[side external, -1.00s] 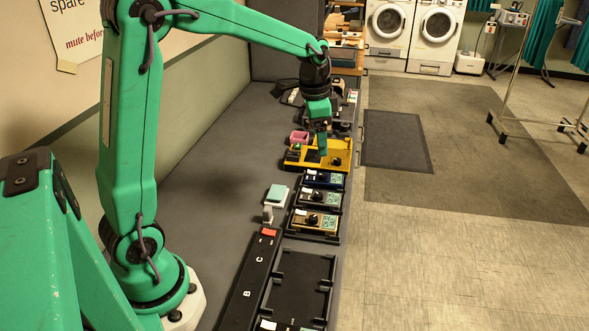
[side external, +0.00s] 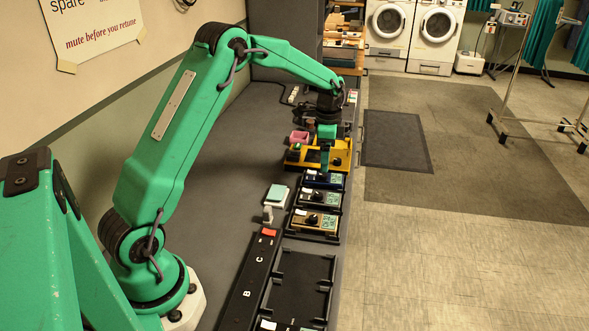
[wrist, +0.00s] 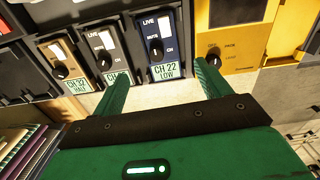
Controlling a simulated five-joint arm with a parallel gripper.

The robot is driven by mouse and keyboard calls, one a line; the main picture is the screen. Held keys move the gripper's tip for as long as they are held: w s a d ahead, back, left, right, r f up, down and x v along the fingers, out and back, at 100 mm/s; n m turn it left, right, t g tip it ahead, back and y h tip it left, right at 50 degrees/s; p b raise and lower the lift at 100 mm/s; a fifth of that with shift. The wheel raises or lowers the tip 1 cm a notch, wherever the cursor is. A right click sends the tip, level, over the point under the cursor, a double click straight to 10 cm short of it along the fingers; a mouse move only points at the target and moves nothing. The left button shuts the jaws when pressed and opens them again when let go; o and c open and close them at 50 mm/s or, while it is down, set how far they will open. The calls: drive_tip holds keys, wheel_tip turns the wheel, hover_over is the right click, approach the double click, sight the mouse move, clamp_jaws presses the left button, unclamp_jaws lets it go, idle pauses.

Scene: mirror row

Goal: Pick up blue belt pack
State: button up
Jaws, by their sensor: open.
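The blue belt pack (side external: 318,183) lies in the row of packs on the bench, at its far end in front of the yellow unit. In the wrist view the blue pack (wrist: 157,42) has a black knob, a white window and a "CH 22 LOW" label. My gripper (side external: 325,170) is low, just over the blue pack's far side. In the wrist view my gripper (wrist: 163,78) is open and empty, its two fingers on either side of the blue pack's label end. I cannot tell whether they touch it.
A dark grey pack (wrist: 103,46) and a tan pack (wrist: 60,57) sit left of the blue one in the wrist view. The yellow unit (wrist: 235,48) is close on the right. A teal-topped stand (side external: 276,194) is beside the row. An empty black tray (side external: 300,285) lies nearer.

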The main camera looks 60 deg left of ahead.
sight(325, 175)
drive_tip(key=shift+a+f, duration=0.15)
drive_tip(key=shift+f, duration=3.65)
drive_tip(key=c, duration=1.2)
drive_tip(key=shift+o, duration=0.2)
drive_tip(key=shift+w+r, duration=0.1)
drive_tip(key=shift+r, duration=0.7)
drive_tip(key=r, duration=0.3)
drive_tip(key=shift+d+r, duration=0.1)
drive_tip(key=shift+d, duration=0.25)
drive_tip(key=s+d+r, duration=0.3)
drive_tip(key=d+r, duration=0.3)
drive_tip(key=d, duration=0.4)
drive_tip(key=shift+d+r, duration=0.2)
drive_tip(key=shift+d, duration=0.05)
drive_tip(key=shift+s, duration=0.1)
